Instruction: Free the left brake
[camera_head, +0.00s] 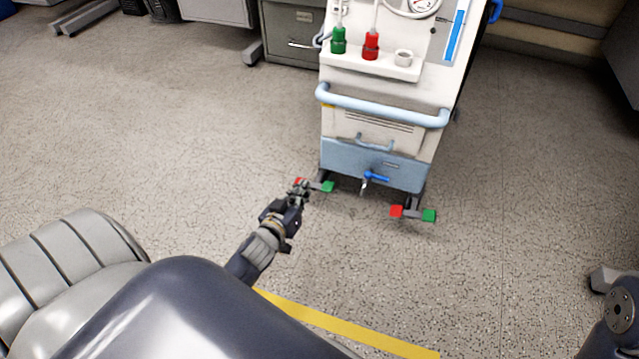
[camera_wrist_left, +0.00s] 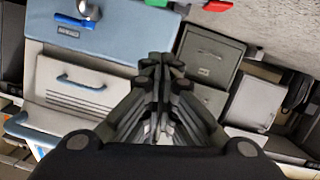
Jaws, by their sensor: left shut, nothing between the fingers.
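The left brake of the white cart has a red pedal (camera_head: 299,181) and a green pedal (camera_head: 328,186), low at the cart's front left. In the left wrist view the red pedal (camera_wrist_left: 217,5) and the green pedal (camera_wrist_left: 156,2) show at the top edge, partly cut off. My left gripper (camera_head: 300,189) is shut and empty. In the head view it overlaps the red pedal and hides part of it; I cannot tell whether they touch. Its closed fingers (camera_wrist_left: 160,64) also show in the left wrist view. My right gripper is not in view.
The cart (camera_head: 375,130) has a pale blue handle bar (camera_head: 380,105) and a blue tap (camera_head: 376,177) low in front. The right brake has a red pedal (camera_head: 396,211) and a green pedal (camera_head: 429,215). A yellow floor stripe (camera_head: 345,328) lies nearer. The floor around is clear.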

